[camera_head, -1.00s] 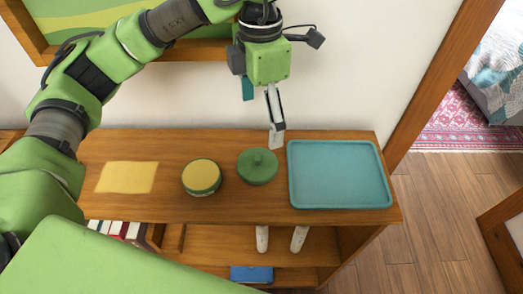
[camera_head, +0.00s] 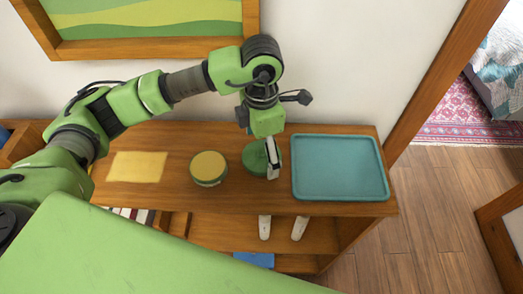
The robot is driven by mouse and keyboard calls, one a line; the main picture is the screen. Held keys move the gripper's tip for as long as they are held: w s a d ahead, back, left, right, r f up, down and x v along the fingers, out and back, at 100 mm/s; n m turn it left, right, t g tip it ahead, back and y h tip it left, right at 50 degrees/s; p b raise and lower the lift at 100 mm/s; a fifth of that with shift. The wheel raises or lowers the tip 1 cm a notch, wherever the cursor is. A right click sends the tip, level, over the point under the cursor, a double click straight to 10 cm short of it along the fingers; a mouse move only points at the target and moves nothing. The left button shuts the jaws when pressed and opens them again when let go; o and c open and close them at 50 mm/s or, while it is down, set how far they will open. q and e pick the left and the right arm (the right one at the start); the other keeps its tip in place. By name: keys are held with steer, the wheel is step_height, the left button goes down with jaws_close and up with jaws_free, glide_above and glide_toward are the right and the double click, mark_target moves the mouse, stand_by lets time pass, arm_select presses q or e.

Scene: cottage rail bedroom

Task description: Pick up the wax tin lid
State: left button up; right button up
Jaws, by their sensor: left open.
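The wax tin lid (camera_head: 256,159) is a round green disc on the wooden shelf top, partly hidden by my gripper. My left gripper (camera_head: 264,168) points down over it and is open. One pale finger shows at the lid's right side; the other finger is hidden behind the gripper body. I cannot tell whether the fingers touch the lid. The wax tin (camera_head: 208,168), green with a yellow top face, stands just left of the lid. My right gripper is not in view.
A teal tray (camera_head: 340,168) lies close to the right of my gripper. A yellow cloth (camera_head: 137,167) lies flat at the left. The wooden shelf unit (camera_head: 225,201) has lower compartments with books and two pale upright things. A framed picture (camera_head: 150,50) hangs behind.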

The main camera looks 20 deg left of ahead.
arm_select(q)
steer(key=shift+f, duration=0.2)
steer(key=c, duration=1.2)
